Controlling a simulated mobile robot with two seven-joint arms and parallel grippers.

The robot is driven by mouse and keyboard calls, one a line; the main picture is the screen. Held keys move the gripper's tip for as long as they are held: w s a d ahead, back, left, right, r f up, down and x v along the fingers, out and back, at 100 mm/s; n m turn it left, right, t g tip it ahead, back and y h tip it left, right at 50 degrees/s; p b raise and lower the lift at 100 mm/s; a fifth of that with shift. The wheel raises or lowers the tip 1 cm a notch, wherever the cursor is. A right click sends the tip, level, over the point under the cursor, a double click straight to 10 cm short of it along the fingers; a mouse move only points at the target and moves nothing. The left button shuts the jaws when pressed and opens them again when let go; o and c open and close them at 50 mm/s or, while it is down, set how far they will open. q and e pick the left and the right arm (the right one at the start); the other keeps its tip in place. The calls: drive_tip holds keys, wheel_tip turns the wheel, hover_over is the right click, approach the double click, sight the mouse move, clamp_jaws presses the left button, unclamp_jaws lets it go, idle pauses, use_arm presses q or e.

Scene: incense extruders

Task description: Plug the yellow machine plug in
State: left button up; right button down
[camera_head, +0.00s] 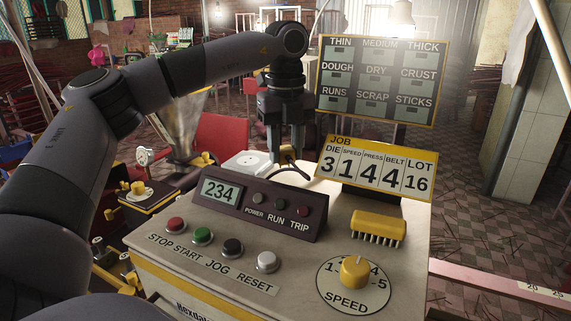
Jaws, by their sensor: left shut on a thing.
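My left arm comes in from the left and reaches over the control cabinet. My left gripper (284,152) points down behind the dark display panel, shut on the yellow plug (288,157). Only a small part of the plug shows between the fingers. A black cable (294,171) curves from it down behind the panel. A white square plate (247,162) with a round middle, which looks like a socket, lies on the cabinet top just left of the plug. The plug appears apart from it. My right gripper is not in view.
The display panel (262,208) reading 234 stands in front of the plug. A yellow brush (378,228), the JOB card stand (378,170) and the speed knob (355,270) are to the right. A row of buttons (202,236) is in front. A clear hopper (184,125) stands behind left.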

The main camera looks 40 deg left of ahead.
sight(287, 149)
use_arm(q)
wheel_tip(287, 149, up, 8)
drive_tip(key=shift+r, duration=0.2)
wheel_tip(287, 149, up, 7)
drive_tip(key=p, duration=0.3)
drive_tip(key=shift+r+p, duration=0.15)
drive_tip(key=shift+p, duration=0.2)
